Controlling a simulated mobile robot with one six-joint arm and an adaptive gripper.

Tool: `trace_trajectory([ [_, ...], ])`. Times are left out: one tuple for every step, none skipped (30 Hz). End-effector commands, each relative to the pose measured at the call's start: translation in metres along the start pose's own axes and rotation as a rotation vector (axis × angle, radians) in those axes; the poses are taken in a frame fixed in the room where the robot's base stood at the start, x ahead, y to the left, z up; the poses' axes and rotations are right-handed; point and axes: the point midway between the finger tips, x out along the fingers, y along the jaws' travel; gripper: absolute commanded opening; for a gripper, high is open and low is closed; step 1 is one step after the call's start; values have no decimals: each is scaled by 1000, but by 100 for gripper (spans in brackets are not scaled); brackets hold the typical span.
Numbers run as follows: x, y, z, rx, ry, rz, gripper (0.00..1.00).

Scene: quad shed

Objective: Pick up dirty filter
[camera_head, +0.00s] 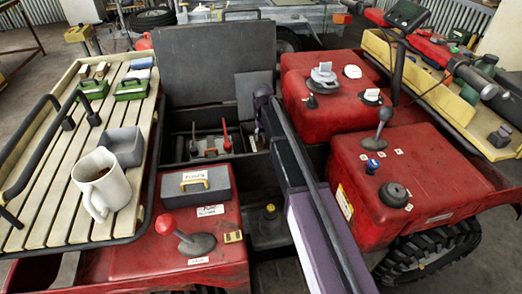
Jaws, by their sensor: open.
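I cannot pick out a dirty filter for certain. A grey box lid with a yellow handle (195,186) sits on the red bodywork at the centre left. It carries a small label that I cannot read surely, and what is under it is hidden. An open grey tray (123,146) stands on the slatted rack, and its inside looks empty from here. My gripper is not in view.
The slatted rack (60,215) holds a white mug (101,183) and green boxes (131,88). An open bay holds red-topped parts (226,138). Knobs and levers, including a red-knobbed lever (166,224), rise from the bodywork. The right rack (445,100) is cluttered.

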Motion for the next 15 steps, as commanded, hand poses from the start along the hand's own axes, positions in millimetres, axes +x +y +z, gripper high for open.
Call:
trace_trajectory([
  [7,0,0,0,0,0,57],
  [9,0,0,0,0,0,57],
  [11,0,0,0,0,0,57],
  [12,0,0,0,0,0,57],
  [13,0,0,0,0,0,57],
  [14,0,0,0,0,0,57],
  [14,0,0,0,0,0,57],
  [15,0,0,0,0,0,57],
  [15,0,0,0,0,0,57],
  [15,0,0,0,0,0,57],
  [15,0,0,0,0,0,57],
  [14,0,0,0,0,0,57],
  [14,0,0,0,0,0,57],
  [14,0,0,0,0,0,57],
  [14,0,0,0,0,0,57],
])
